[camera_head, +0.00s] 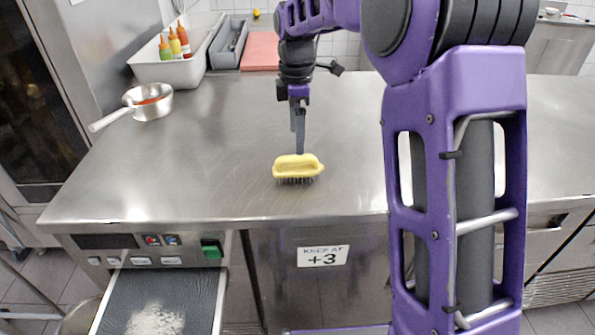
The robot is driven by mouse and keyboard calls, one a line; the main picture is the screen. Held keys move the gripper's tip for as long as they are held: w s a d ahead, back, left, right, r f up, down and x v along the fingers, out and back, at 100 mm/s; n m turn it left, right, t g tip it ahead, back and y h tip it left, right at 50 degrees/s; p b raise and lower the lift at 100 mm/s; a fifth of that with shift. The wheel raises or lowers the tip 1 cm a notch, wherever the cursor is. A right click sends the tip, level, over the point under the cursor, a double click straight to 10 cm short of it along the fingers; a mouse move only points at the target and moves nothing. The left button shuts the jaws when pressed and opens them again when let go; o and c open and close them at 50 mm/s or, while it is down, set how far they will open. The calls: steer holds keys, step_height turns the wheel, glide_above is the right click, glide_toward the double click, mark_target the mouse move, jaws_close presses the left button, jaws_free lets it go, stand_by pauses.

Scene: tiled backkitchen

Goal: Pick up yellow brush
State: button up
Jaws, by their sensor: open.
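The yellow brush (297,167) lies on the steel counter near its front edge, dark bristles down and its yellow back up. My gripper (299,146) hangs from above with its fingers pointing down. The fingertips are just above or behind the top of the brush. I cannot tell whether they touch it. The fingers overlap in this view, so the gap between them is hard to see. The gripper is open and holds nothing.
A small saucepan (147,102) stands on the counter at left. A white tub (182,66) with several sauce bottles, a grey container (229,46) and a reddish board (261,51) stand at the back. The steel counter (200,140) around the brush is clear.

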mark_target(298, 159)
step_height(298, 159, down, 8)
steer(key=shift+s+r+b, duration=0.15)
steer(key=shift+b, duration=0.5)
steer(key=shift+d, duration=0.1)
jaws_close()
step_height(298, 159, up, 10)
steer(key=shift+r+p, duration=0.1)
steer(key=shift+p, duration=0.85)
